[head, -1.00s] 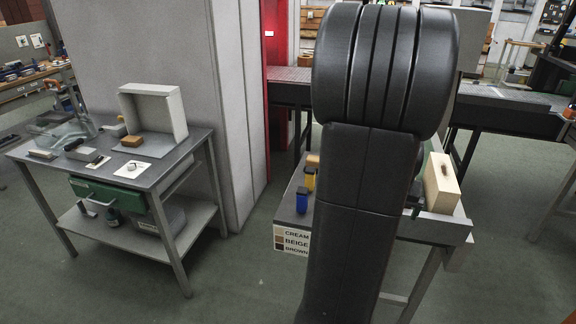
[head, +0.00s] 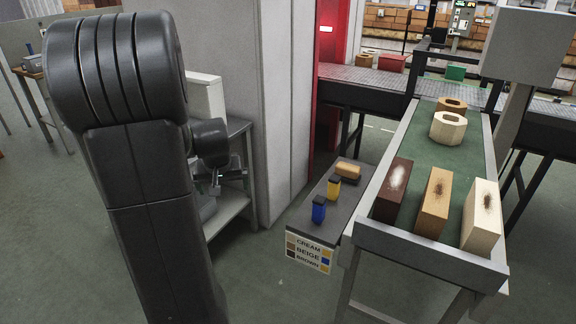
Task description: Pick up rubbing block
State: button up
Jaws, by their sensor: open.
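A small tan-brown block (head: 348,171), which looks like the rubbing block, lies at the far end of a narrow dark side shelf (head: 298,222). A yellow container (head: 333,188) and a blue container (head: 319,210) with dark tops stand nearer on that shelf. My gripper (head: 216,187) is at the left, partly hidden behind my arm, in front of the left work table. It is open and well apart from the block. Its fingertips are small and dark here.
A green-topped conveyor (head: 461,147) right of the shelf holds dark brown (head: 392,191), beige (head: 434,203) and cream (head: 481,214) bricks with stained faces. Two hollow bricks lie farther back. A colour label (head: 309,252) hangs at the shelf's front. A grey cabinet (head: 285,100) stands behind.

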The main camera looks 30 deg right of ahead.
aim_at(350, 175)
jog(key=i+l+u, duration=0.1)
jog(key=u, duration=1.35)
jog(key=i+l, duration=0.1)
jog(key=l, duration=0.15)
jog(key=l+u, duration=0.1)
jog(key=l+z, duration=0.15)
jog(key=z, duration=0.35)
jog(key=l+z, duration=0.1)
jog(key=z, duration=0.35)
jog(key=i+l+z, duration=0.1)
jog(key=z, duration=0.4)
jog(key=i+z, duration=0.1)
jog(key=z, duration=0.4)
jog(key=i+z, duration=0.1)
jog(key=z, duration=0.35)
jog(key=i+z, duration=0.1)
jog(key=z, duration=0.4)
jog(key=i+l, duration=0.05)
